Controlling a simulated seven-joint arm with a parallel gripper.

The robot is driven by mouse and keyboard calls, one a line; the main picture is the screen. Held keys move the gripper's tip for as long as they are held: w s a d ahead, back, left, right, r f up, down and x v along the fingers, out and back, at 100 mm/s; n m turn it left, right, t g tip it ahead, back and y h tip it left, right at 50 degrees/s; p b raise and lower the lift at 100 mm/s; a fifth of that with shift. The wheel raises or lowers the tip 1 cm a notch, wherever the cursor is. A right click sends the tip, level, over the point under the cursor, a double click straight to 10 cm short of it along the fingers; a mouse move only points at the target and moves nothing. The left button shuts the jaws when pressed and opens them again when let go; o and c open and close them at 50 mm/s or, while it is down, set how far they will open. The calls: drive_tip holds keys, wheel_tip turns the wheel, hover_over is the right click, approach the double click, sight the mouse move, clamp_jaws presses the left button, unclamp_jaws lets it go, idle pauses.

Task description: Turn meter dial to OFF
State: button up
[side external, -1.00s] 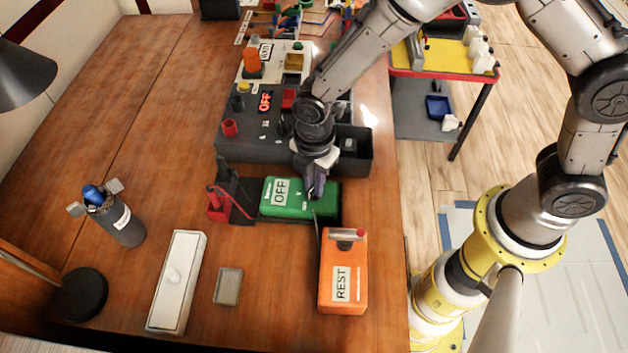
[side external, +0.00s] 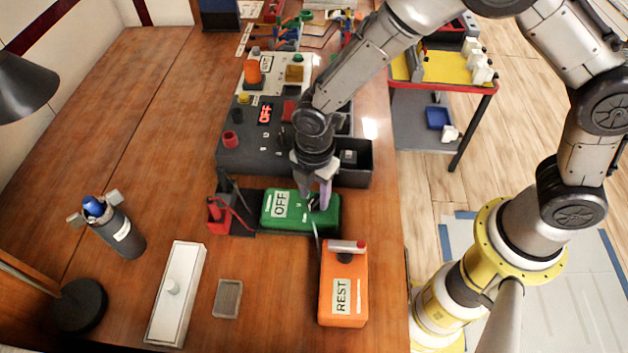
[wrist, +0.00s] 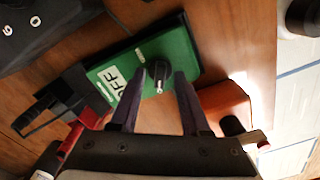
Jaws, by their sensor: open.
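The green meter (side external: 331,213) lies on the table with an OFF label on its left part; it also shows in the wrist view (wrist: 183,46). Its black dial (wrist: 158,75) has a pale pointer mark and sits beside the label. My gripper (side external: 317,203) points down over the dial, fingers spread. In the wrist view my open gripper (wrist: 160,76) has one fingertip on each side of the dial, with small gaps apparent. I cannot tell whether either finger touches it. The fingers partly hide the dial in the side view.
An orange REST box (side external: 343,290) stands just in front of the meter. Red and black probes (side external: 225,212) sit at its left. A dark breaker panel (side external: 250,150) and black bin (side external: 355,165) stand behind.

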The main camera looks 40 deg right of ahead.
sight(315, 197)
wheel_tip(315, 197, up, 14)
drive_tip(key=shift+f, duration=0.2)
idle(0.4)
drive_tip(key=s+d+r+m+t, duration=0.2)
drive_tip(key=d+r+m, duration=0.2)
drive_tip(key=d+r, duration=0.35)
drive_tip(key=s+d+r+m+t, duration=0.2)
drive_tip(key=s+d+r+m, duration=0.1)
drive_tip(key=d+r, duration=0.45)
drive_tip(key=s+d+f+m+t, duration=0.1)
drive_tip(key=s+d+f+m, duration=0.2)
drive_tip(key=s+m, duration=0.9)
drive_tip(key=d+m, duration=0.1)
drive_tip(key=d, duration=0.2)
drive_tip(key=shift+f+m+t, duration=0.2)
drive_tip(key=shift+m+t, duration=0.1)
drive_tip(key=shift+m, duration=0.1)
drive_tip(key=shift+s, duration=0.1)
